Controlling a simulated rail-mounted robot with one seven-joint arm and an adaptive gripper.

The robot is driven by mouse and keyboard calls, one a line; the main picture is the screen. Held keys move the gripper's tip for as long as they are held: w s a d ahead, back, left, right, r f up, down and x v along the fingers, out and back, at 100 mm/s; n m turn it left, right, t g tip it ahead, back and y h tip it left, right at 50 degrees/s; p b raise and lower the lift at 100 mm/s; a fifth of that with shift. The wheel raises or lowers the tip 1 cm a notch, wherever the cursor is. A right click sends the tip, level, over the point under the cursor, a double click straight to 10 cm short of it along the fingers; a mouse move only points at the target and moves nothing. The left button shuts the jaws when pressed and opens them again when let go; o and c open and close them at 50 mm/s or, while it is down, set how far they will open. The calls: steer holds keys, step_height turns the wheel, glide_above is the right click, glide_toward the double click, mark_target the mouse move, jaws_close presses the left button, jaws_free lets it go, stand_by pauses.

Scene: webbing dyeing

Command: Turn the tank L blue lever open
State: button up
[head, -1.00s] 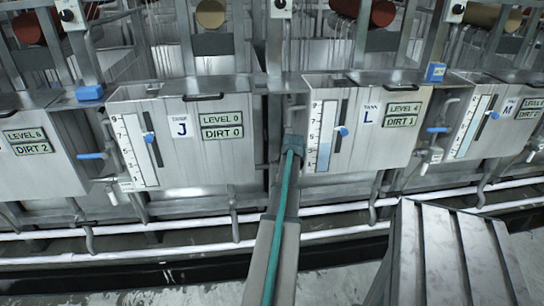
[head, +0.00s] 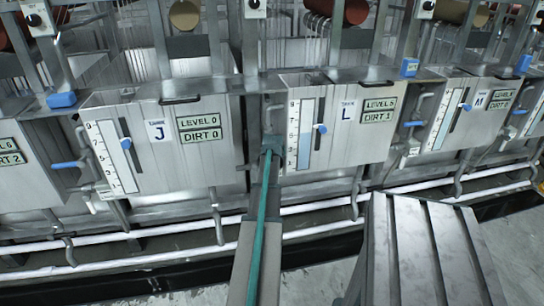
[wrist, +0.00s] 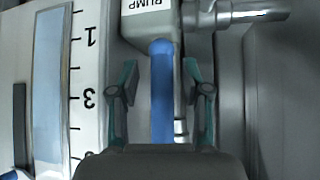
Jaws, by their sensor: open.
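Tank L (head: 340,150) is a steel box with a white level gauge and green labels that read LEVEL 5 and DIRT 1. My gripper (head: 272,146) is at its left edge in the head view, where my arm hides the lever. In the wrist view the blue lever (wrist: 162,100) lies lengthwise between the two open fingers of my gripper (wrist: 160,78), below a housing marked PUMP (wrist: 148,8). A gap shows on both sides, so the fingers look apart from the lever.
In the wrist view the gauge (wrist: 88,70) is left of my gripper and a pipe (wrist: 255,10) is at upper right. A ridged metal surface (head: 425,240) is in front.

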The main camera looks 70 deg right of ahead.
steer(key=v, duration=1.2)
